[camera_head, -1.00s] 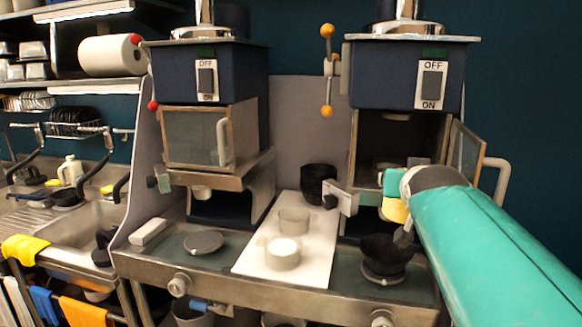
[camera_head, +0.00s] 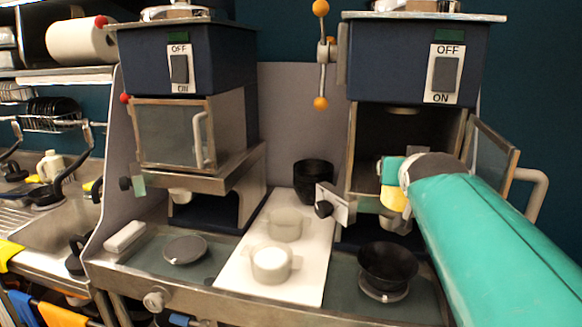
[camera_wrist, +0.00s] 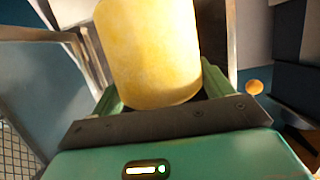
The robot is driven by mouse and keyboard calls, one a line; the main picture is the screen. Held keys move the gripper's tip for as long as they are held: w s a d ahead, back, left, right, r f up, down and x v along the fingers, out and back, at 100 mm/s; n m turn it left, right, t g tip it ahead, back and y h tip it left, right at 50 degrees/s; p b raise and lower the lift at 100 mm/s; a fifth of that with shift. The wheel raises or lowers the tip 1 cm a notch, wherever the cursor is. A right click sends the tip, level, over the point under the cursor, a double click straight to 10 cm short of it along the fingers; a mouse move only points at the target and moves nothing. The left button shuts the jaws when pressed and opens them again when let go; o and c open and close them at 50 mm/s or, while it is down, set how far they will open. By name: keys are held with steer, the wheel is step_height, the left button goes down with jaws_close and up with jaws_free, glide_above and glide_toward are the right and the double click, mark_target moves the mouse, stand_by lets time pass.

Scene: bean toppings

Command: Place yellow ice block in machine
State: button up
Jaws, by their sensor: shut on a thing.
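The yellow ice block (camera_wrist: 150,50) is a pale yellow cylinder held between the fingers of my gripper (camera_wrist: 155,85) in the wrist view. In the head view the yellow block (camera_head: 394,199) shows only in part, below my gripper (camera_head: 390,182). My gripper is in front of the right machine (camera_head: 420,62), at the lower front of its open chamber. That machine's glass door (camera_head: 493,150) stands open to the right. The block appears outside the chamber; its exact depth is hard to tell. My arm hides part of the machine's lower right.
The left machine (camera_head: 180,65) has its door shut. A white board (camera_head: 235,270) between the machines bears two light cups. A black bowl (camera_head: 388,265) sits below the right machine's chamber. Another black bowl (camera_head: 313,177) stands behind the board.

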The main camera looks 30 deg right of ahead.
steer(key=shift+s+d+r, duration=0.1)
steer(key=shift+s+d, duration=0.05)
steer(key=shift+d, duration=0.2)
steer(key=w, duration=0.1)
steer(key=w+d, duration=0.1)
steer(key=w, duration=0.1)
steer(key=shift+w+f, duration=0.15)
steer(key=shift+f, duration=0.05)
steer(key=w+d, duration=0.3)
steer(key=w, duration=0.1)
steer(key=w+d, duration=0.4)
steer(key=shift+d, duration=0.1)
steer(key=shift+w+d+r, duration=0.15)
steer(key=shift+d, duration=0.2)
steer(key=w+d, duration=0.2)
steer(key=shift+w+d, duration=0.2)
steer(key=shift+w, duration=0.2)
steer(key=shift+a+f, duration=0.1)
steer(key=shift+f, duration=0.45)
steer(key=shift+c, duration=0.6)
steer(key=shift+f, duration=0.2)
steer(key=shift+f, duration=0.15)
